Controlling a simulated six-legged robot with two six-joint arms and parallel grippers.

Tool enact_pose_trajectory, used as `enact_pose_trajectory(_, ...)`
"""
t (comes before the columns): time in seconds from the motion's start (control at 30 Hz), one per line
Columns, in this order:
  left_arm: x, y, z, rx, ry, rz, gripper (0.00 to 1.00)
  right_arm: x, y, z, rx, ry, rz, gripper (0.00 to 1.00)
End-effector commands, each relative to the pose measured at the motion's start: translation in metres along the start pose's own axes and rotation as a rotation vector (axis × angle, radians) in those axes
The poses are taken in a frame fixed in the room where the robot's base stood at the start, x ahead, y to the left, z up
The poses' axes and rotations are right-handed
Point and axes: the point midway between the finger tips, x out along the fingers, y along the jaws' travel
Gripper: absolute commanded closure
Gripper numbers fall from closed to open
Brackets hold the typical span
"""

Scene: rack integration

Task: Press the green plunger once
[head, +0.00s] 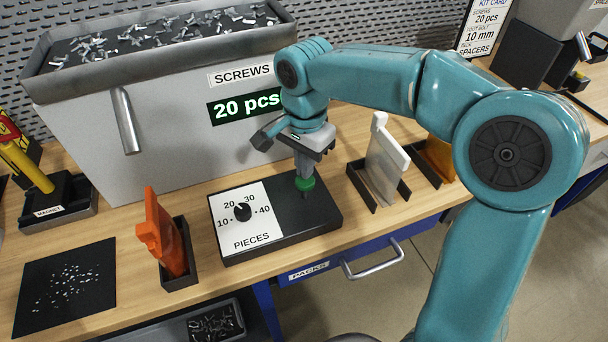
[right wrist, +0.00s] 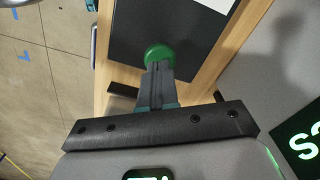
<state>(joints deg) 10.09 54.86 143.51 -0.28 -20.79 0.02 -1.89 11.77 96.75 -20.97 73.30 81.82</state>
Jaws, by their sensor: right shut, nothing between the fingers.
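The green plunger (head: 305,184) stands on the dark right half of a flat black box (head: 322,211). The box's white left half has a black dial (head: 242,212) marked from 10 to 40 and labelled PIECES. My right gripper (head: 304,172) points down with its fingers shut and empty, its tips at the top of the plunger. In the right wrist view the shut fingertips (right wrist: 157,68) overlap the green plunger (right wrist: 158,53); they look in contact, but a small gap cannot be ruled out. My left gripper is not in view.
A grey SCREWS hopper (head: 165,115) with a lit "20 pcs" display stands behind the box. An orange scoop (head: 165,240) stands in a holder to the left, a white one (head: 385,160) to the right. A dark mat (head: 65,285) with small parts lies front left.

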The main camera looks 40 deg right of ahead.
Motion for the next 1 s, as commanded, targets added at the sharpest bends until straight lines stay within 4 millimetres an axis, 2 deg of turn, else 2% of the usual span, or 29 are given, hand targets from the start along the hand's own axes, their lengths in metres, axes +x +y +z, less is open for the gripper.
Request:
enact_pose_trajectory(0.1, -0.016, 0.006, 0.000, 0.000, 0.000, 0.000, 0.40, -0.019, 0.000, 0.000, 0.000, 0.000, -0.001, 1.00)
enact_pose_trajectory(0.5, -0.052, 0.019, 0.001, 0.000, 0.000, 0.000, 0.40, -0.062, 0.000, 0.000, 0.000, 0.000, -0.001, 1.00)
enact_pose_trajectory(1.0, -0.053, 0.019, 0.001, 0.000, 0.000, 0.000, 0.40, -0.064, 0.000, 0.000, 0.000, 0.000, 0.000, 1.00)
